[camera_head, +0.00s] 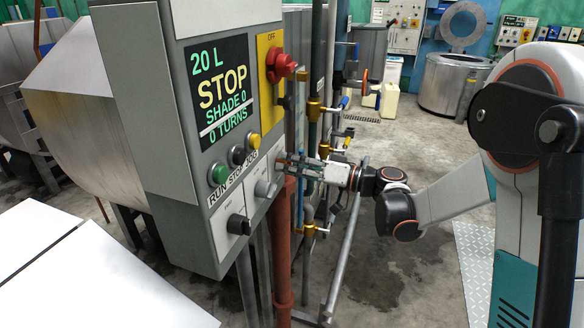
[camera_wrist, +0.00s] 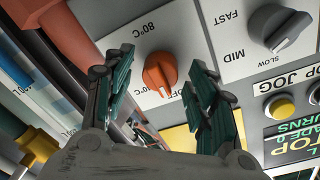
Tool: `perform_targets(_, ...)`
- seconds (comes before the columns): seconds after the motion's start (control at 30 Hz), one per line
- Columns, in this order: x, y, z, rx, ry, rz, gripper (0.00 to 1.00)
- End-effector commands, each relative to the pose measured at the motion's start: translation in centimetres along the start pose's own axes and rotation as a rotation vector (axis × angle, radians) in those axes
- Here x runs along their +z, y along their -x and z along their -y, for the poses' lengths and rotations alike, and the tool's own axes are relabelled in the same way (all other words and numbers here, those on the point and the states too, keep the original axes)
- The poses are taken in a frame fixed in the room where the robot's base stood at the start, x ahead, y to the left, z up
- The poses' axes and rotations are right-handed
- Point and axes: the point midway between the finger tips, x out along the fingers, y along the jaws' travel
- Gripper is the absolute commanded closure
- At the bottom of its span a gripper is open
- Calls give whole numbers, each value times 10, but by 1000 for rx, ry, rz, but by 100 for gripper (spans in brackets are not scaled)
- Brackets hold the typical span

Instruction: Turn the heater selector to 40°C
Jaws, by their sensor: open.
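The heater selector is an orange knob (camera_wrist: 160,72) on a light grey panel plate in the wrist view. The 80°C label stands above it, and a partly covered OFF label is just below it. A small pale mark on the knob's lower end lies toward the OFF side. My gripper (camera_wrist: 164,60) is open, with one dark green finger on each side of the knob. I cannot tell whether either finger touches it. In the head view my gripper (camera_head: 306,166) is at the control box's right edge, and the selector is not clear there.
A grey speed knob (camera_wrist: 280,32) marked SLOW, MID and FAST sits right of the selector. The control box (camera_head: 190,130) carries a display (camera_head: 222,92), push buttons and a red switch (camera_head: 283,66). Pipes and valves (camera_head: 312,150) stand close behind my gripper. Open floor (camera_head: 400,270) lies to the right.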

Motion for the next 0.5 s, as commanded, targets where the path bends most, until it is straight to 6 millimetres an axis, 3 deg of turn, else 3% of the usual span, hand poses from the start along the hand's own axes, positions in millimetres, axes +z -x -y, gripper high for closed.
perform_targets(0.2,0,0,0,0,0,0,48)
perform_targets(0.27,0,0,0,0,0,0,60)
perform_targets(0.4,0,0,0,0,0,0,91)
perform_targets(0.5,0,0,0,0,0,0,92)
